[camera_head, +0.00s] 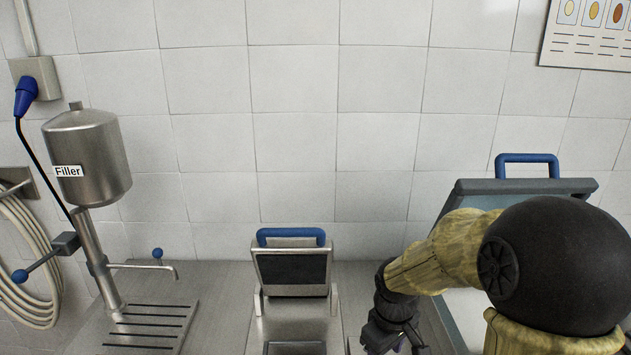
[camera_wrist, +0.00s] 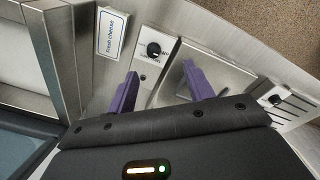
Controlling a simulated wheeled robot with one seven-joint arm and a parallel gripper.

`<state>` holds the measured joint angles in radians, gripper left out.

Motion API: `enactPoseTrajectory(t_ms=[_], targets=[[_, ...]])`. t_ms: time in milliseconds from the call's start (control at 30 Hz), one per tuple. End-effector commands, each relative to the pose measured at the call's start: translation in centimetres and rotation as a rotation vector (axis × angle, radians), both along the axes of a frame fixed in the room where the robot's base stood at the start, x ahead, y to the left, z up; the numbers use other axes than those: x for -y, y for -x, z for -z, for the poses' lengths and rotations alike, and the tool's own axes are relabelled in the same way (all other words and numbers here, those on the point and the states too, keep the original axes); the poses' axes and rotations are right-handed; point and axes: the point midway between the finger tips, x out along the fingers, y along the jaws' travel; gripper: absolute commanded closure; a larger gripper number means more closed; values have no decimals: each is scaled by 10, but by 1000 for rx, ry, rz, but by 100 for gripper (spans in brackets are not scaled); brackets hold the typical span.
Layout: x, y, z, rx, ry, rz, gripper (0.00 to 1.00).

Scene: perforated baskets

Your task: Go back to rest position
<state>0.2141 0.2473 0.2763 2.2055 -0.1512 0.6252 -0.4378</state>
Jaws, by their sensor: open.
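My gripper (camera_wrist: 163,88) shows in the wrist view with its two purple fingers apart and nothing between them. The fingers are over a steel panel with a black knob (camera_wrist: 153,49). In the head view my gripper is low, right of the middle, between the small steel machine and the larger lidded unit; it is dark and mostly cut off by the bottom edge. My arm covers part of the right side there.
The small machine (camera_head: 292,265) with a blue handle stands open. The lidded unit (camera_head: 475,187) is partly hidden behind my arm. A steel filler (camera_head: 92,160) with a tap stands left. A "Fresh cheese" label (camera_wrist: 112,34) sits beside the knob panel. Tiled wall is behind.

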Motion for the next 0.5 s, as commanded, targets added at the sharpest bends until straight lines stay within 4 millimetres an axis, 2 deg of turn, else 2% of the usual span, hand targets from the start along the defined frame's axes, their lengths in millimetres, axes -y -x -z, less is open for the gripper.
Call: enactPoseTrajectory(t_ms=[33, 100, 233, 333, 500], targets=[[-1, 18, -2, 25, -5, 90, 48], [0, 39, -2, 65, -27, 237, 48], [3, 71, -1, 124, -76, 468, 48], [5, 84, 0, 149, -104, 572, 48], [6, 87, 0, 155, -113, 606, 48]])
